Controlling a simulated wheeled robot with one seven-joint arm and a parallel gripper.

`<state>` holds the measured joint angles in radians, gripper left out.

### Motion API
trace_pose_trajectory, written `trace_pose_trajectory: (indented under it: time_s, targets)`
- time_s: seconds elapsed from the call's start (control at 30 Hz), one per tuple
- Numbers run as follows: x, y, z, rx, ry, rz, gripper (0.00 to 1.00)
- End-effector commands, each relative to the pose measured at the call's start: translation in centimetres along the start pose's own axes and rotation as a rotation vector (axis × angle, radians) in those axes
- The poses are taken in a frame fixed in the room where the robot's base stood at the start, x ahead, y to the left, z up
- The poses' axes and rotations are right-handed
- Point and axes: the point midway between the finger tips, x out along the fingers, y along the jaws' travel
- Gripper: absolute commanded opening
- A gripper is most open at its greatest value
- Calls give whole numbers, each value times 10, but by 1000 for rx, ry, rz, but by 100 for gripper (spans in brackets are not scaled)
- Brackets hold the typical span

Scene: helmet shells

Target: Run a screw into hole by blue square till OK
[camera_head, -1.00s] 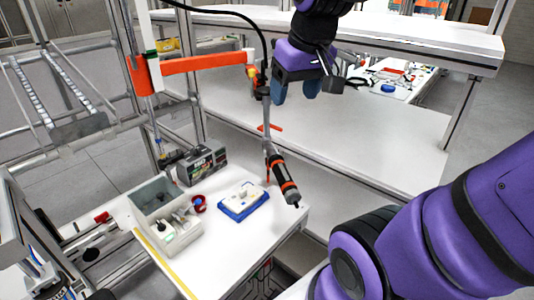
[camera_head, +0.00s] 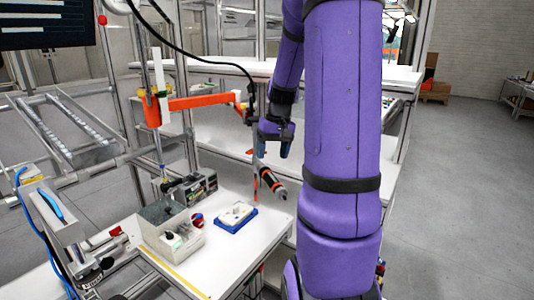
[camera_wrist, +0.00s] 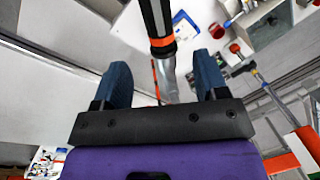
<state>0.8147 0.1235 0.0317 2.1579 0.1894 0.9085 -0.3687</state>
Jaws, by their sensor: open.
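The power screwdriver (camera_head: 271,183), dark with orange bands, hangs tilted from an orange support arm (camera_head: 205,102) above the table's right edge. My gripper (camera_head: 277,148) is open at the tool's upper end. In the wrist view, my gripper's blue fingers (camera_wrist: 163,75) stand on either side of the screwdriver's grey shaft, and its dark body (camera_wrist: 156,18) runs up out of the picture. No grip shows. A white part (camera_head: 236,214) lies in a blue holder (camera_head: 243,226) on the table. The blue square, the hole and any screw are too small to tell.
A grey bin (camera_head: 165,222) with small parts stands left of the holder, with a red item (camera_head: 197,220) beside it. A dark box (camera_head: 195,186) is behind them. A black cable (camera_head: 200,28) loops above. A dark screen (camera_head: 45,22) is at the upper left.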

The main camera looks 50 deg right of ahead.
Motion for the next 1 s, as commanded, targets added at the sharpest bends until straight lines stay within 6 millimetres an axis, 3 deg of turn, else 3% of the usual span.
trace_pose_trajectory:
  time_s: [0.6,1.0]
  targets:
    - [89,-1,1,-2,-3,-1,66]
    - [102,-1,1,-2,0,0,66]
